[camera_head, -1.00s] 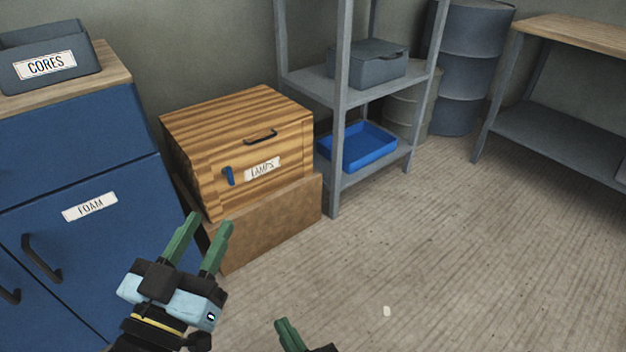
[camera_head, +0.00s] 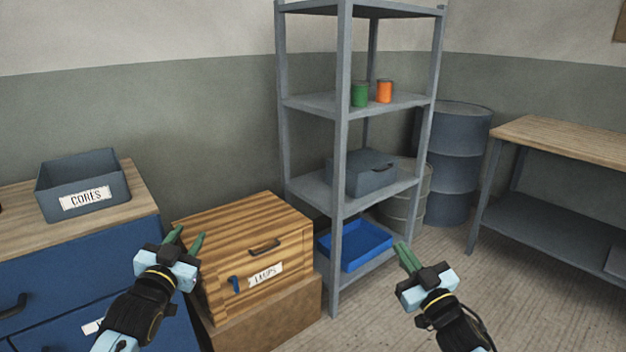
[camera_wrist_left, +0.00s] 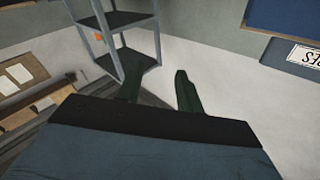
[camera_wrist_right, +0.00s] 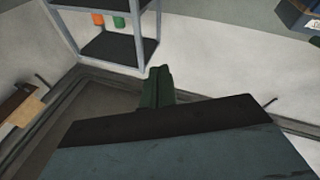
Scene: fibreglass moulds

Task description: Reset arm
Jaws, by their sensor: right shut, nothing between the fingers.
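My left gripper (camera_head: 186,240) is in front of the blue cabinet and the left side of the wooden box in the head view. Its green fingers are apart and empty, as the left wrist view (camera_wrist_left: 158,92) also shows. My right gripper (camera_head: 406,256) is raised in front of the shelf's lower right side. Its green fingers are together with nothing between them, and the right wrist view (camera_wrist_right: 158,86) shows them side by side.
A wooden box labelled LAMPS (camera_head: 245,240) sits on a brown block (camera_head: 270,318). A grey shelf (camera_head: 342,150) holds a green can (camera_head: 359,95), an orange can (camera_head: 384,91), a grey case (camera_head: 362,173) and a blue tray (camera_head: 355,262). A CORES bin (camera_head: 84,187) stands left. Floor at right is clear.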

